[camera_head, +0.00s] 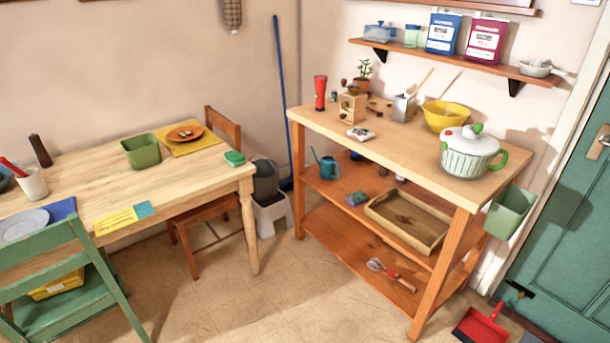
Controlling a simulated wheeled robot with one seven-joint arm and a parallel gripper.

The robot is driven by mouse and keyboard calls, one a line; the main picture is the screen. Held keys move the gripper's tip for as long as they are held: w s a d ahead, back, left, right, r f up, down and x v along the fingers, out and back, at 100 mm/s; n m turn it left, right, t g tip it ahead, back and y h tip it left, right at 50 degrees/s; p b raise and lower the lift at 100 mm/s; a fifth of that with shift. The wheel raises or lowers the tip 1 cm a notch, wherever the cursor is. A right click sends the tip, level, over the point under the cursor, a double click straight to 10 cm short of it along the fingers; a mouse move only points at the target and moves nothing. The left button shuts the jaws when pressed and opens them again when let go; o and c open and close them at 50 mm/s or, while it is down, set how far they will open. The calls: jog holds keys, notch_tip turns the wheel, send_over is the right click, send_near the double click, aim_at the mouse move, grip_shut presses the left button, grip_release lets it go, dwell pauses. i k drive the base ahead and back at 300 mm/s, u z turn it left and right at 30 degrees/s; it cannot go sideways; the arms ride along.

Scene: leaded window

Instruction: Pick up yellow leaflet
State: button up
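The yellow leaflet (115,221) lies flat on the wooden dining table (85,178), near its front edge. Faint print or marks show on it. A small teal piece (145,209) lies against its right end; I cannot tell whether it is part of the leaflet or a separate thing. No gripper shows in this view.
A green chair (52,262) stands before the table at the left. A grey plate (24,224) on a blue mat, a white cup (33,184), a green bin (141,151) and a green sponge (234,158) share the tabletop. Bare floor lies in front, beside a wooden workbench (410,135).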

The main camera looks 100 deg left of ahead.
aim_at(111, 223)
jog(key=u, duration=5.3)
jog(key=i, duration=3)
jog(key=z, duration=1.05)
